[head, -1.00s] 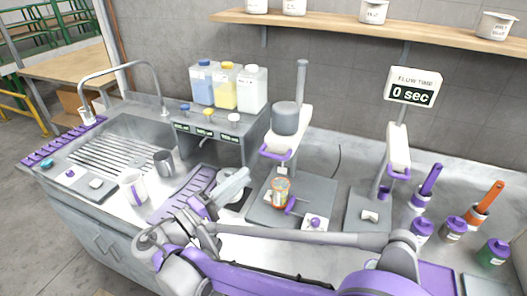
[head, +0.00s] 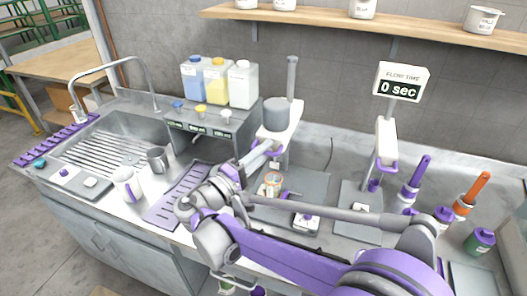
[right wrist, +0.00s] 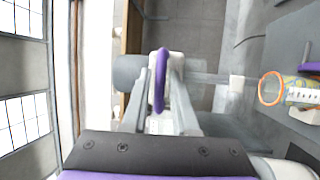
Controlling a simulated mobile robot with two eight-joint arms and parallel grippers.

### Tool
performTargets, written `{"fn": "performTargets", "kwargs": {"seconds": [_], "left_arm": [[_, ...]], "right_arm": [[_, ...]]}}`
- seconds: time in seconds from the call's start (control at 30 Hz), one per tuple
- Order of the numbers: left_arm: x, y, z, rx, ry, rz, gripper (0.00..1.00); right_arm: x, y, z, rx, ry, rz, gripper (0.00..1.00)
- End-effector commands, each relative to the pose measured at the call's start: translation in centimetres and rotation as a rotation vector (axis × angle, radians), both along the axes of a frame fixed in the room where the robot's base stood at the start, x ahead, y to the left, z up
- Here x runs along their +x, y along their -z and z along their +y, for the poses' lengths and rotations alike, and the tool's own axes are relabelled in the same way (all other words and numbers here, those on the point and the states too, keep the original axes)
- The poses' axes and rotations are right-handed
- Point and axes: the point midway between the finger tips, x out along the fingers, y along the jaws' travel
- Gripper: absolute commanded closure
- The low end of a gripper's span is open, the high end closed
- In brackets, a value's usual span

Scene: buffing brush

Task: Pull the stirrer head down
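The stirrer head (head: 277,114), a grey cylinder on a white arm, sits high on its metal post (head: 291,80). Its purple handle shows in the right wrist view (right wrist: 160,80). My right gripper (head: 266,150) reaches the head from the front left. In the right wrist view its two fingers (right wrist: 162,85) stand on either side of the handle, apart, with gaps to it. A small can with an orange rim (head: 272,181) stands on the grey stirrer base (head: 312,185) below the head; it also shows in the wrist view (right wrist: 272,88). My left gripper is not in view.
A flow-time stand (head: 386,140) reading 0 sec stands to the right, with several purple-capped bottles beyond it. Blue, yellow and white jugs (head: 242,85) sit on a dispenser at left. The sink (head: 105,150) is further left. My right arm crosses the counter's front.

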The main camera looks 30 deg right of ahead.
Motion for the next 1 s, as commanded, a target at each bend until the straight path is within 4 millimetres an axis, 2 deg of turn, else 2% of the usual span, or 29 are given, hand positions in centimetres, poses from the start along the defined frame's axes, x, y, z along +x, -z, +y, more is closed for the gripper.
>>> {"fn": "performTargets", "kwargs": {"seconds": [0.03, 0.13, 0.17, 1.0], "left_arm": [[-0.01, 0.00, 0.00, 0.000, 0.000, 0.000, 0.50], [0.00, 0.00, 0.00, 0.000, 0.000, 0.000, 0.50], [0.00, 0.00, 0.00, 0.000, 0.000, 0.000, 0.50], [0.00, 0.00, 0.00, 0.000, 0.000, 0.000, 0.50]], "right_arm": [[-0.01, 0.00, 0.02, 0.000, 0.000, 0.000, 0.80], [-0.01, 0.00, 0.02, 0.000, 0.000, 0.000, 0.98], [-0.01, 0.00, 0.03, 0.000, 0.000, 0.000, 1.00], [0.00, -0.01, 0.04, 0.000, 0.000, 0.000, 1.00]]}}
